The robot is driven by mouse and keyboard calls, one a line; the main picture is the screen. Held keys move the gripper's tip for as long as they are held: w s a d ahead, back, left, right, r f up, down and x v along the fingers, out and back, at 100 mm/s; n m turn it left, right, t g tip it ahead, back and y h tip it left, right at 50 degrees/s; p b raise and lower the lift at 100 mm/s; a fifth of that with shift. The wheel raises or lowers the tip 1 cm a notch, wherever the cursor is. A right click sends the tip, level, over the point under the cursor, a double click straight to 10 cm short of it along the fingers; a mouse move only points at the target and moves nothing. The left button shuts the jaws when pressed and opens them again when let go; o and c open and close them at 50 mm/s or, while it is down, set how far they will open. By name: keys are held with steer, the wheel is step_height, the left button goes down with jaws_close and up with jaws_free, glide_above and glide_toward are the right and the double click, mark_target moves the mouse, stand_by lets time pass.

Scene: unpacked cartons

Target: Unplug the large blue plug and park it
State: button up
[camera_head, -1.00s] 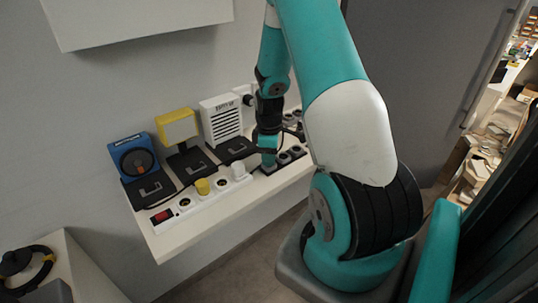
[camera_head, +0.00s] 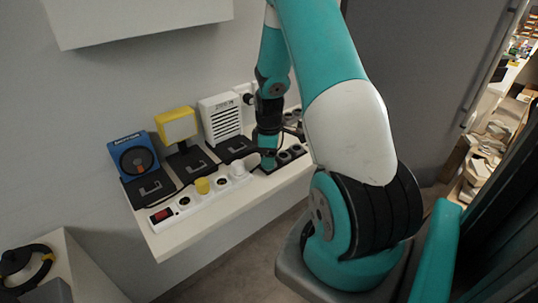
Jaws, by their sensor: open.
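My gripper (camera_head: 268,152) points down over the left end of a dark holder (camera_head: 285,160) with round sockets, at the right part of the white shelf. A small blue-green piece (camera_head: 268,163) shows at the fingertips, low at the holder. It may be the large blue plug, but it is too small and covered to be sure. The gripper is open. The white power strip (camera_head: 160,216) has a red switch at its left end, bare round sockets, a yellow plug (camera_head: 202,186) and a white plug (camera_head: 238,170).
Behind the strip stand a blue device with a dial (camera_head: 133,158), a yellow lamp (camera_head: 177,127) and a white slatted box (camera_head: 221,118). Black cables run along the shelf (camera_head: 190,232). A white cabinet (camera_head: 140,20) hangs above.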

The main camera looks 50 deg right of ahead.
steer(key=shift+r, duration=0.1)
step_height(320, 180, up, 17)
steer(key=shift+r, duration=0.15)
